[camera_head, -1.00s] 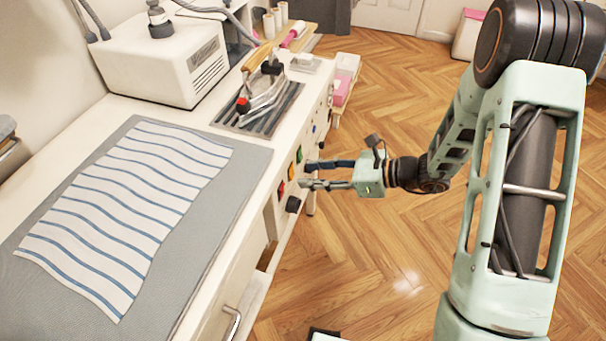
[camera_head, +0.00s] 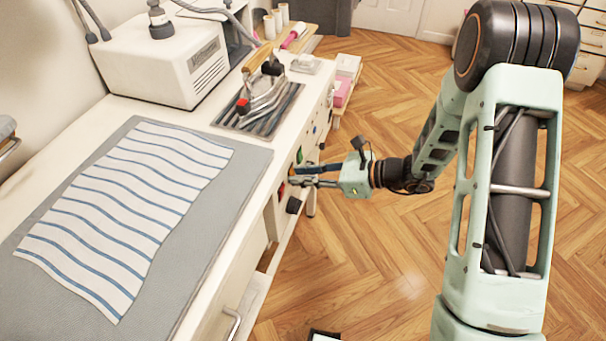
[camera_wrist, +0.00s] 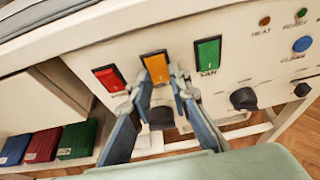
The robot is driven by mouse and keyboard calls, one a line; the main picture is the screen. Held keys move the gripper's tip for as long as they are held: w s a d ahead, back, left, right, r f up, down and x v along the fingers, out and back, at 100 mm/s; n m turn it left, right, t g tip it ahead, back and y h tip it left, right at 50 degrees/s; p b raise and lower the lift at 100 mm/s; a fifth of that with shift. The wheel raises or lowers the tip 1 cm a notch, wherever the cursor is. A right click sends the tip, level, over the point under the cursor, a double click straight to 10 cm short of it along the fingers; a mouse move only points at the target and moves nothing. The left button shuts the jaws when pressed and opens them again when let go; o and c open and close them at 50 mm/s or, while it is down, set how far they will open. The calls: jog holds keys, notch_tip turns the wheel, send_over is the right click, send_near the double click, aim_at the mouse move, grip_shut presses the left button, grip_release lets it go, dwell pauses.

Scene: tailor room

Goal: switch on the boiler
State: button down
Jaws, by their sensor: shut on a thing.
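The front panel (camera_wrist: 225,70) holds a row of three rocker switches: red (camera_wrist: 110,78), orange (camera_wrist: 156,67) and green (camera_wrist: 208,54). My gripper (camera_wrist: 162,78) has its two fingertips on the lower part of the orange switch, one at each side, shut on it. The label under the orange switch is hidden by the fingers, and the one under the red switch is too small to read. In the head view my gripper (camera_head: 290,176) reaches the panel from the right, and its fingertips cover the orange switch there. A white boxy machine (camera_head: 150,62) stands on the table.
Black knobs (camera_wrist: 243,98) sit below the switches, with small lights and a blue button (camera_wrist: 302,44) to the right. An iron (camera_head: 264,92) rests on a ribbed tray. Striped cloth (camera_head: 125,205) lies on the grey mat (camera_head: 235,175).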

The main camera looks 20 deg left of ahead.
jog(key=y+b, duration=0.1)
jog(key=b, duration=0.1)
jog(key=f+y+b, duration=0.1)
jog(key=b, duration=0.2)
jog(key=shift+y+b, duration=0.3)
jog(key=shift+y, duration=0.1)
jog(key=shift+r, duration=0.1)
jog(key=c, duration=1.8)
grip_release()
jog(key=d+r, duration=0.1)
jog(key=d, duration=1.1)
jog(key=shift+s+r, duration=0.3)
jog(key=shift+s, duration=0.15)
